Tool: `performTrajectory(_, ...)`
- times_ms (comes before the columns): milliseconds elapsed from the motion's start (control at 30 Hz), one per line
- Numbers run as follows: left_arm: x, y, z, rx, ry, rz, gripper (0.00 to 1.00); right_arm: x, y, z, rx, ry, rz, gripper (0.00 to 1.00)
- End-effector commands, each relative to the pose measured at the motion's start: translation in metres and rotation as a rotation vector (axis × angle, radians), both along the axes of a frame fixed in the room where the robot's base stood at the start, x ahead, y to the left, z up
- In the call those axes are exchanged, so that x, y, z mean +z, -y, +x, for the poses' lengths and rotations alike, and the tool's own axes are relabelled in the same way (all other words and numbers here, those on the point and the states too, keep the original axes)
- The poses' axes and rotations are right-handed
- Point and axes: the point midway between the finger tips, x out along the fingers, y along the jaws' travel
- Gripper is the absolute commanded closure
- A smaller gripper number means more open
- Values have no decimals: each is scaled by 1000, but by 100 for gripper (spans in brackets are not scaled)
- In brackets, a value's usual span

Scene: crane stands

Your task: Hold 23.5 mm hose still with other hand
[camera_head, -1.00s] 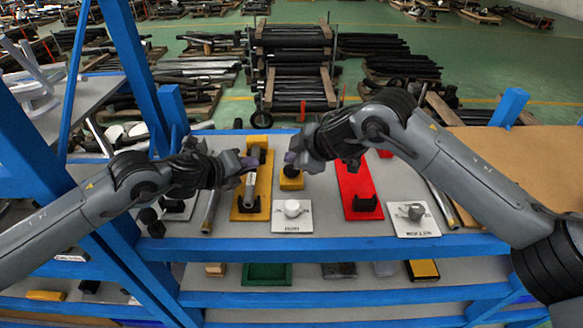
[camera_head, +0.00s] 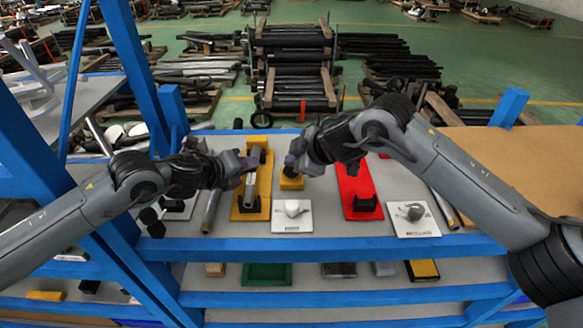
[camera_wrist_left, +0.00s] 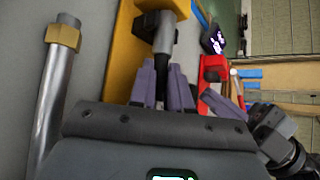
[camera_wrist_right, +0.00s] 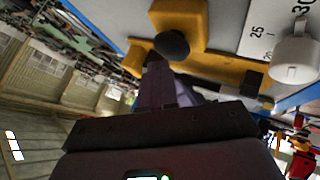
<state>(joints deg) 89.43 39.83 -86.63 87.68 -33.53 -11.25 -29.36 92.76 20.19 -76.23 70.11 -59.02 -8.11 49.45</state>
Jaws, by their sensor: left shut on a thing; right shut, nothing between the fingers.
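A grey hose (camera_head: 249,190) lies along a yellow stand (camera_head: 265,183) with black holders. My left gripper (camera_head: 243,166) is shut on this hose. In the left wrist view the purple-grey fingers (camera_wrist_left: 163,84) close around the hose (camera_wrist_left: 164,38), just off the yellow stand's holder. My right gripper (camera_head: 292,160) is shut and empty, to the right of the left one. In the right wrist view its fingers (camera_wrist_right: 160,82) are close to a small yellow block (camera_wrist_right: 183,22) with a black ball. I cannot read the hose's size.
A white plate (camera_head: 291,225) with a white knob lies in front of the yellow block. A red stand (camera_head: 358,183) and another white plate (camera_head: 413,228) lie to the right. A loose grey pipe (camera_head: 211,211) lies to the left. A blue beam (camera_head: 320,247) edges the shelf.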

Motion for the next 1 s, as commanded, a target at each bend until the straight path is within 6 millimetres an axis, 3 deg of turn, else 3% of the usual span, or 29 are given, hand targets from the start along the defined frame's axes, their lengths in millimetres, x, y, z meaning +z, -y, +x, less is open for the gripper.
performTrajectory(1000, -1, 0, 0, 0, -2, 1, 100, -8, 0, 0, 0, 0, 0, 100)
